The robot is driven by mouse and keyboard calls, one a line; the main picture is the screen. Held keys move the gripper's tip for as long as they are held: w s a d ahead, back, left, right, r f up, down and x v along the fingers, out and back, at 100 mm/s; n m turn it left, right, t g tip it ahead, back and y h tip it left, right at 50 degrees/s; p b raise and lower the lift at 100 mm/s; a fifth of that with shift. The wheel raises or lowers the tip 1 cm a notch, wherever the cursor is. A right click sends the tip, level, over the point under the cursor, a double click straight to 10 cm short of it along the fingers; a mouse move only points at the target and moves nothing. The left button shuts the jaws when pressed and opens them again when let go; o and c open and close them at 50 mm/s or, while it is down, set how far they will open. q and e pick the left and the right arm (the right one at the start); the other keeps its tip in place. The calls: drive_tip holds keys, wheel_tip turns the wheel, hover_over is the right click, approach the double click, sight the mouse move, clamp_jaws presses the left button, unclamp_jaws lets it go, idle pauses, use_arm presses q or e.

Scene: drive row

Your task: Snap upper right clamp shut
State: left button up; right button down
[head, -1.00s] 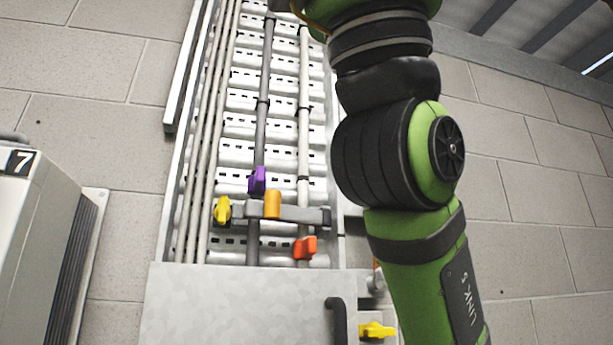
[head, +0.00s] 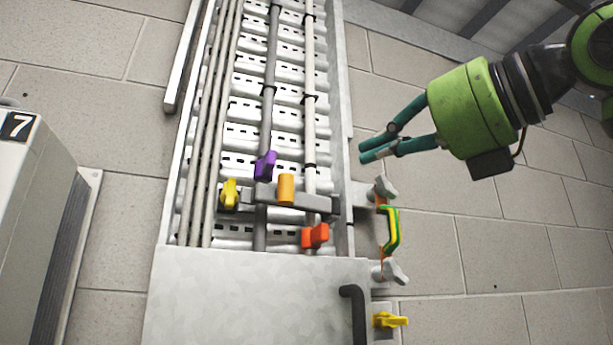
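A grey clamp lever (head: 384,188) sits at the upper right, beside the tray's right edge. A second grey clamp lever (head: 394,272) sits lower on the same side. A green and yellow looped piece (head: 391,230) is between them. My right gripper (head: 363,152) comes in from the right, above and slightly left of the upper lever in the picture, and appears apart from it. Its two teal fingers come together at the tips, and nothing shows between them. How far the upper lever is tilted from shut is hard to tell. My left gripper is out of view.
An open cable tray (head: 340,110) holds several cables. A purple lever (head: 265,165), yellow lever (head: 229,194), orange cylinder (head: 286,189) and red-orange lever (head: 315,236) are on it. Below are a grey cover (head: 245,300), black handle (head: 353,305) and yellow lever (head: 391,320).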

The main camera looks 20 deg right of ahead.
drive_tip(key=p, duration=0.5)
approach(281, 187)
drive_tip(key=x, duration=0.4)
drive_tip(key=shift+w+d+r, duration=0.15)
drive_tip(key=shift+w+r, duration=0.05)
drive_tip(key=shift+w, duration=0.25)
drive_tip(key=shift+w+a+f+p, duration=0.15)
drive_tip(key=shift+w+a+p, duration=0.2)
drive_tip(key=shift+w, duration=0.3)
drive_tip(key=shift+w+a+f+m+h+b, duration=0.35)
drive_tip(key=shift+h+b, duration=0.25)
drive_tip(key=shift+b, duration=0.2)
drive_tip(key=shift+w+a+r+m+t+h, duration=0.15)
drive_tip(key=shift+w+a+m+t+h, duration=0.05)
drive_tip(key=shift+w+m+t+h, duration=0.1)
drive_tip(key=shift+w+a+r, duration=0.15)
drive_tip(key=shift+w+a, duration=0.45)
drive_tip(key=shift+a, duration=0.05)
drive_tip(key=shift+s+d, duration=0.1)
drive_tip(key=shift+d, duration=0.2)
